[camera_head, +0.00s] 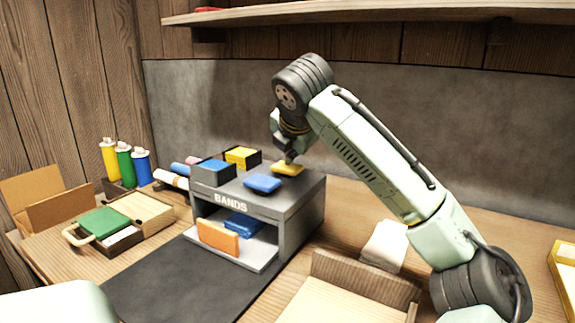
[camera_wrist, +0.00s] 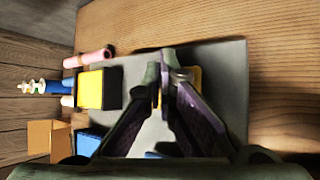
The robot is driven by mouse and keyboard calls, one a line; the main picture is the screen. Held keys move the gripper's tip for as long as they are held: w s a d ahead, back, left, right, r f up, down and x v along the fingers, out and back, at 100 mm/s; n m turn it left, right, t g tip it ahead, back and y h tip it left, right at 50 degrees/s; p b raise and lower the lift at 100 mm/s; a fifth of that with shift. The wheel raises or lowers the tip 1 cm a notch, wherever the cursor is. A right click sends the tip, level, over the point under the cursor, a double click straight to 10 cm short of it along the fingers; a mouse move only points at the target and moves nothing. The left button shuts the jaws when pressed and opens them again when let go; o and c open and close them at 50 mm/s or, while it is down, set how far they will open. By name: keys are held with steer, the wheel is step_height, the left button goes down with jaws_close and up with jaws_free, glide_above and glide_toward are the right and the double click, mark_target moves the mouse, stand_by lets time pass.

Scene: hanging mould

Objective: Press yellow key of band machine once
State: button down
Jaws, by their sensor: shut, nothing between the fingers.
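The band machine (camera_head: 305,200) is a grey box lettered BANDS on the table. Its yellow key (camera_head: 287,170) is a rounded pad on the top, at the right rear, with a blue key (camera_head: 262,184) in front of it. My gripper (camera_head: 290,158) points down at the yellow key, its tips over or on it; I cannot tell whether they touch. In the wrist view my gripper (camera_wrist: 166,78) has its fingertips together and empty. They hide most of the yellow key (camera_wrist: 195,76), whose edge shows beside them.
Yellow (camera_head: 242,157) and blue (camera_head: 213,172) topped dark boxes stand on the machine's left side. An orange block (camera_head: 217,237) and a blue block (camera_head: 243,226) lie in its open front bay. A shelf (camera_head: 370,14) runs above. A wooden tray (camera_head: 365,285) stands at the front right.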

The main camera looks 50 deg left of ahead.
mark_target(291, 166)
steer(key=shift+f, duration=0.55)
steer(key=shift+r, duration=0.1)
stand_by(0.4)
steer(key=shift+r+p, duration=1.25)
steer(key=shift+p, duration=0.05)
step_height(291, 166, up, 5)
steer(key=p, duration=0.5)
steer(key=shift+p, duration=0.3)
